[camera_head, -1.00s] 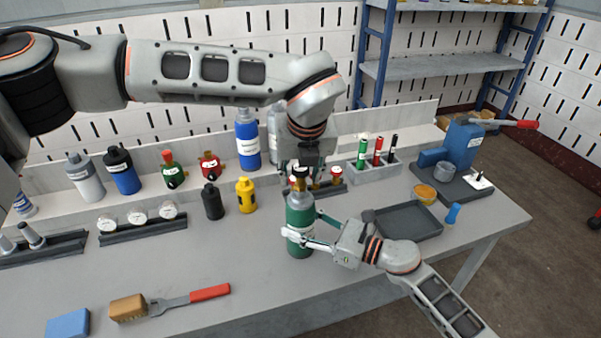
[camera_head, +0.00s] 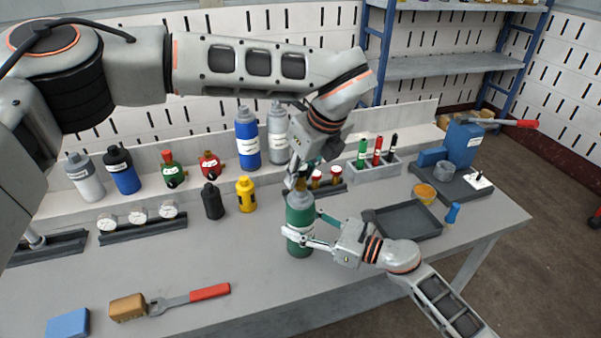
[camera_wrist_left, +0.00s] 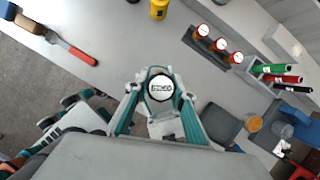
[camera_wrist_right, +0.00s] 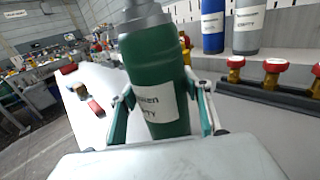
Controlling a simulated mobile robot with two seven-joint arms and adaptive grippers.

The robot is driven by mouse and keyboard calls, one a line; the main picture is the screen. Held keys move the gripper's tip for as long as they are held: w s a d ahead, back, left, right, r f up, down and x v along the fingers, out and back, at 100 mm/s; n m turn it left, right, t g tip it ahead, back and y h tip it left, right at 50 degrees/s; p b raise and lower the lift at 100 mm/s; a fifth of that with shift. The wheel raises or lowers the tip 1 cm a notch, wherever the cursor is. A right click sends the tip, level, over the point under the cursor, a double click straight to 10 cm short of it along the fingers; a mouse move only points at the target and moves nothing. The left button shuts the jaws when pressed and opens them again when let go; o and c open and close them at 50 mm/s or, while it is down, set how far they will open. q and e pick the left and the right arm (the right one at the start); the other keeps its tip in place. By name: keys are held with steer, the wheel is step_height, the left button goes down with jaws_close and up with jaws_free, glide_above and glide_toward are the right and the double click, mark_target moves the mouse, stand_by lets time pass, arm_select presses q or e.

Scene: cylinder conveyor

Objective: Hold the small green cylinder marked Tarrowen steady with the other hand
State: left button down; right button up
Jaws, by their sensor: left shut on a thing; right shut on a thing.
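The small green cylinder (camera_head: 299,239) stands upright on the bench, with a grey shoulder and a white label. In the right wrist view the cylinder (camera_wrist_right: 155,75) has a label whose readable part ends in "owen", the rest being partly hidden. My right gripper (camera_head: 298,240) is shut around its body from the right, also seen in the right wrist view (camera_wrist_right: 163,112). My left gripper (camera_head: 300,183) comes down tilted from above and is shut on the valve at the cylinder's top. In the left wrist view the valve (camera_wrist_left: 161,89) shows a round, white-labelled top between the fingers.
Red-topped valves (camera_wrist_right: 273,66) sit in a rack behind the cylinder. A dark tray (camera_head: 408,221) lies to the right, beyond my right arm. A yellow bottle (camera_head: 246,194) and a black bottle (camera_head: 212,201) stand to the left. A red-handled tool (camera_head: 208,292) lies at front left.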

arm_select(q)
steer(key=n+g, duration=0.1)
steer(key=n, duration=0.2)
steer(key=n+y, duration=0.1)
steer(key=n, duration=0.2)
steer(key=shift+g, duration=0.4)
